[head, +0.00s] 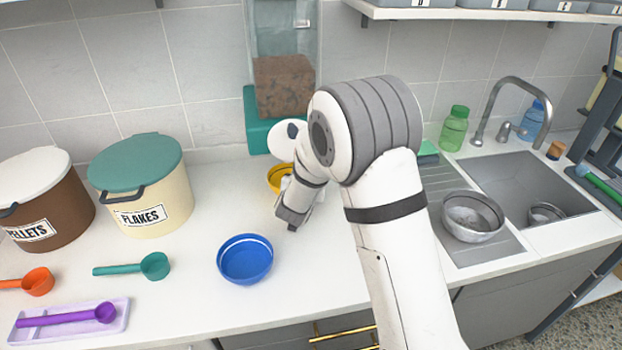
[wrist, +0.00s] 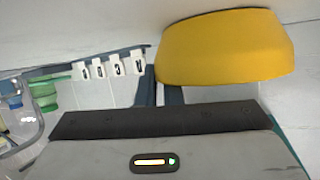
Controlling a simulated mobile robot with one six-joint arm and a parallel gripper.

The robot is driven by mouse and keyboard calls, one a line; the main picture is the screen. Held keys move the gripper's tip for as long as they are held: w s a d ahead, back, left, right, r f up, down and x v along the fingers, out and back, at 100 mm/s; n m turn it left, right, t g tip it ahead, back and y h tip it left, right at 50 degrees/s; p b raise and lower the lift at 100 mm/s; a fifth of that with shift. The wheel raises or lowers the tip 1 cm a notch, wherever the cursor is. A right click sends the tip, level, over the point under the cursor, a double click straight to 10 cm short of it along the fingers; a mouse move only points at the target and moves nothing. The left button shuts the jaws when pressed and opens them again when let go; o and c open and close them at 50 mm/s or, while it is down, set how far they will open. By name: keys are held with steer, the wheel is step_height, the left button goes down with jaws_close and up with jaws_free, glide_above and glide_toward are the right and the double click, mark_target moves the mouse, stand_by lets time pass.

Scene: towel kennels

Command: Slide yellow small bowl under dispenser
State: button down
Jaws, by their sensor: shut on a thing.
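The yellow small bowl (head: 275,180) sits on the white counter just in front of the dispenser (head: 256,125), partly hidden behind my arm in the head view. The dispenser has a teal base and a clear hopper with brown contents. In the wrist view the yellow bowl (wrist: 225,48) fills the upper right, beside my fingers. My gripper (wrist: 159,88) is shut on the bowl, at its edge; the exact contact is hard to see. The fingertips are hidden in the head view.
A blue bowl (head: 245,260) stands on the counter in front. A flakes bin (head: 145,195), a pellets bin (head: 45,205) and several scoops are at left. A metal bowl (head: 472,215) stands by the sink (head: 530,185) at right. Counter around the blue bowl is clear.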

steer(key=c, duration=1.5)
jaws_free()
steer(key=shift+s, duration=0.1)
steer(key=v, duration=0.7)
steer(key=shift+s+r+b, duration=0.2)
steer(key=shift+s+b, duration=0.05)
steer(key=shift+b, duration=0.05)
